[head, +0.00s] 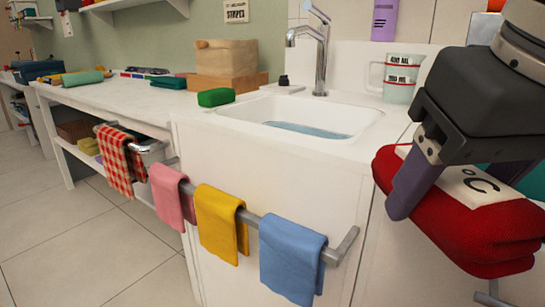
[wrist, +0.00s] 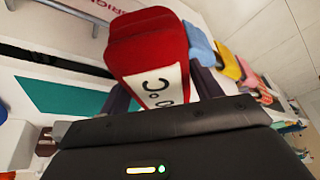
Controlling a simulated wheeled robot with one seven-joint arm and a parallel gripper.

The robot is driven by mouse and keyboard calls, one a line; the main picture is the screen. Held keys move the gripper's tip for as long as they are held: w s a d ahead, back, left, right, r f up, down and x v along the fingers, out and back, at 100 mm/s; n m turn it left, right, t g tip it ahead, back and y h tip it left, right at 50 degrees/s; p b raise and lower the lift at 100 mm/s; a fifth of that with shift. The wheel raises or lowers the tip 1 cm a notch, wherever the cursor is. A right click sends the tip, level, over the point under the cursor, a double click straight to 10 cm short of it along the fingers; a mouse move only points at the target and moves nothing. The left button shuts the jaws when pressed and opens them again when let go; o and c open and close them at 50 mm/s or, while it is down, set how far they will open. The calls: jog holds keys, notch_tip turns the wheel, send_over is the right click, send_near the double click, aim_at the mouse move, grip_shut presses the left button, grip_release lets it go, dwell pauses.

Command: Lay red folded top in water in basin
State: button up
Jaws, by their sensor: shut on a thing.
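The red folded top (head: 462,235) is at the right of the head view, a thick folded bundle with a white patch marked "°C". My gripper (head: 412,190) is shut on it and holds it up in front of the counter, to the right of the basin. In the wrist view the red top (wrist: 150,50) sits between the fingers, its patch towards the camera. The far finger is mostly hidden in the head view. The white basin (head: 365,112) is set in the counter, with blue water (head: 307,129) in its bottom.
A chrome tap (head: 322,55) stands behind the basin. Pink (head: 172,195), yellow (head: 220,222) and blue (head: 291,257) cloths hang on the front rail (head: 345,245).

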jog(key=shift+s+a+f, duration=0.15)
jog(key=shift+s+f, duration=0.05)
jog(key=shift+f, duration=0.15)
jog(key=w+a+p, duration=0.1)
jog(key=w, duration=0.6)
jog(key=w+a+p, duration=0.1)
jog(key=w+a, duration=0.1)
jog(key=w, duration=0.6)
jog(key=w+a+p, duration=0.1)
jog(key=w+a, duration=0.1)
jog(key=w, duration=0.5)
jog(key=shift+w+r, duration=0.2)
jog(key=shift+w, duration=0.15)
jog(key=w+a+p, duration=0.2)
jog(key=w+p, duration=0.4)
jog(key=w, duration=0.5)
jog(key=w+a+p, duration=0.2)
jog(key=w+p, duration=0.4)
jog(key=w, duration=0.4)
notch_tip(320, 180, down, 9)
jog(key=shift+a+r+b, duration=0.15)
jog(key=shift+r+b, duration=0.05)
jog(key=shift+b, duration=0.75)
notch_tip(320, 180, down, 4)
jog(key=b, duration=0.4)
jog(key=shift+r, duration=0.15)
jog(key=shift+f, duration=0.25)
jog(key=o, duration=1)
